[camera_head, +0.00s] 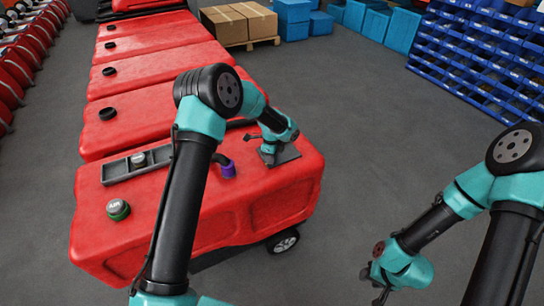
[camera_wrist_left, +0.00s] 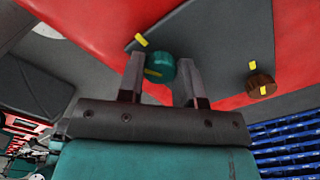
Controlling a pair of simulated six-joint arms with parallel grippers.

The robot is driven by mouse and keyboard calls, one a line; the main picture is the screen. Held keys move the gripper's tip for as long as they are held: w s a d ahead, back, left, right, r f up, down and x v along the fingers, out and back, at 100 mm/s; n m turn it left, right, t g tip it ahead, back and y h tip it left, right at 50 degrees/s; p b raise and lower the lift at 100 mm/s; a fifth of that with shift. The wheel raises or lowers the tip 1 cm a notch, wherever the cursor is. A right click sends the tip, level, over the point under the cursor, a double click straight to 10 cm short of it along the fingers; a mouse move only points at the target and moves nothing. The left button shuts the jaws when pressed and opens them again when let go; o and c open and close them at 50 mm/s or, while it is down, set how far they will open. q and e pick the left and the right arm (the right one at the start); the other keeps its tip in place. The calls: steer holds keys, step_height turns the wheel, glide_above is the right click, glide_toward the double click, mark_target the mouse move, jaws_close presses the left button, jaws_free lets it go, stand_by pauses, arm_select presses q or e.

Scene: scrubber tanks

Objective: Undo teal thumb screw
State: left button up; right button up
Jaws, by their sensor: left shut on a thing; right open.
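The teal thumb screw (camera_wrist_left: 162,67) shows in the left wrist view with a yellow mark on it. It sits at the edge of a dark plate (camera_wrist_left: 207,42) on the red tank. My left gripper (camera_wrist_left: 160,80) is shut on the screw, one finger on each side. In the head view my left gripper (camera_head: 267,147) is over the same dark plate (camera_head: 287,155) at the right of the nearest tank; the screw cannot be made out there. My right gripper (camera_head: 380,288) is open and empty, off to the right over the floor.
A brown thumb screw (camera_wrist_left: 260,87) sits at another part of the plate. Blue bins (camera_head: 480,55) stand back right.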

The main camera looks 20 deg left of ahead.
arm_select(q)
steer(key=n, duration=1.3)
steer(key=shift+s+f+n, duration=0.1)
steer(key=shift+s+n, duration=0.05)
steer(key=shift+n, duration=0.25)
steer(key=n, duration=0.7)
steer(key=shift+d, duration=0.1)
steer(key=n, duration=0.7)
steer(key=shift+f, duration=0.1)
steer(key=o, duration=0.9)
steer(key=shift+o, duration=0.2)
steer(key=shift+r, duration=0.3)
